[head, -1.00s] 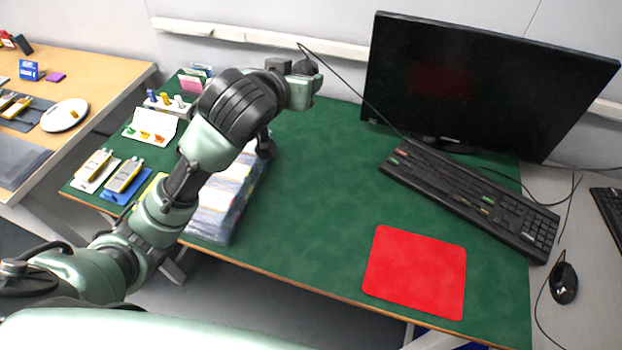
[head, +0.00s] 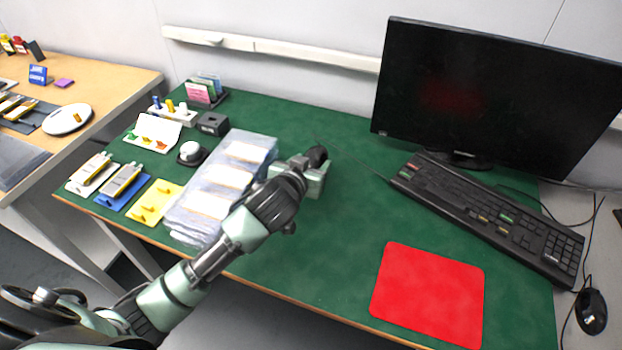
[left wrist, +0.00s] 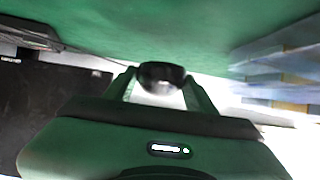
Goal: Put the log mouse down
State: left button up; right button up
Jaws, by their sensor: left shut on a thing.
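The log mouse (head: 317,155) is small and dark, and a thin cable runs from it toward the keyboard. My left gripper (head: 314,166) is shut on it over the middle of the green desk mat, just right of the stack of clear pouches. In the left wrist view the dark mouse (left wrist: 161,76) sits between the two fingertips, with the green surface behind it. I cannot tell whether it touches the mat. A red pad (head: 428,296) lies bare at the front right of the green mat. My right gripper is not in view.
A monitor (head: 490,100) and a black keyboard (head: 490,215) stand at the back right. Clear pouches (head: 222,180) lie left of the gripper. Another black mouse (head: 591,312) is at far right. The green mat (head: 310,250) is clear between pouches and red pad.

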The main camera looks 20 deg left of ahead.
pick_arm(q)
jog(key=shift+f, duration=2.35)
